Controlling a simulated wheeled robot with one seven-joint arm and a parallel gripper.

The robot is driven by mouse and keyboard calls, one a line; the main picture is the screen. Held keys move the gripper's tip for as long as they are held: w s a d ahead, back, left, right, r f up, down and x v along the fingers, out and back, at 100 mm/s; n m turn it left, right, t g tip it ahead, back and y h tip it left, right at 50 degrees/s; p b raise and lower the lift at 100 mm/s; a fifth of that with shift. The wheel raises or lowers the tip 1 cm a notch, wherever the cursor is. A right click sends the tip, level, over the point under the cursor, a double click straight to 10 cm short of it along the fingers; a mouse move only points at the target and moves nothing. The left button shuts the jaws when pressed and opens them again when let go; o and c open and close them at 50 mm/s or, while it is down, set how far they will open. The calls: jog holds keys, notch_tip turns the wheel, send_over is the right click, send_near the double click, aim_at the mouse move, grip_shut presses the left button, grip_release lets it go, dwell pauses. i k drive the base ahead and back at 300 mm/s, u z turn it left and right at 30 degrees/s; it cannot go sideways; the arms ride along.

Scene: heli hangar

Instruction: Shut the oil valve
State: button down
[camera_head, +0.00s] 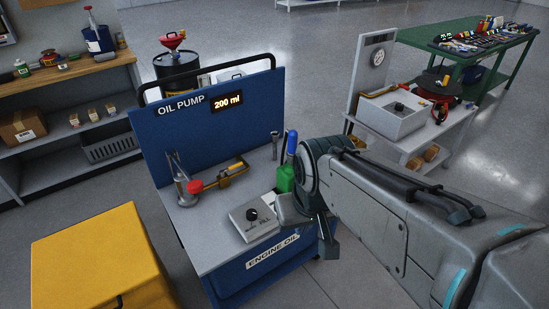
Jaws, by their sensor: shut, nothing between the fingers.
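A blue cart marked OIL PUMP (160,150) has a grey top with brass pipe fittings on it. A red round knob (196,186) sits at the left end of the brass piece, and a yellow lever handle (237,165) at its right end. I cannot tell which one is the oil valve, or whether it is open. The display (228,101) reads 200 ml. My gripper (329,248) is low at the cart's front right corner, apart from the fittings and partly hidden by my wrist. It is shut and empty.
A grey box with a black knob (252,214) and a green bottle (285,178) stand on the cart top near my wrist. A yellow cabinet (95,260) is at front left. A wooden-topped shelf (75,80) and a white cart (437,126) stand behind.

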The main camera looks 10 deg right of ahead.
aim_at(221, 173)
jog(key=z, duration=0.35)
jog(key=k, duration=0.5)
jog(key=u, duration=0.35)
jog(key=i, duration=0.8)
jog(key=u, duration=0.15)
jog(key=k, duration=0.65)
jog(key=z, duration=0.3)
jog(key=i, duration=1.3)
jog(key=u, duration=0.45)
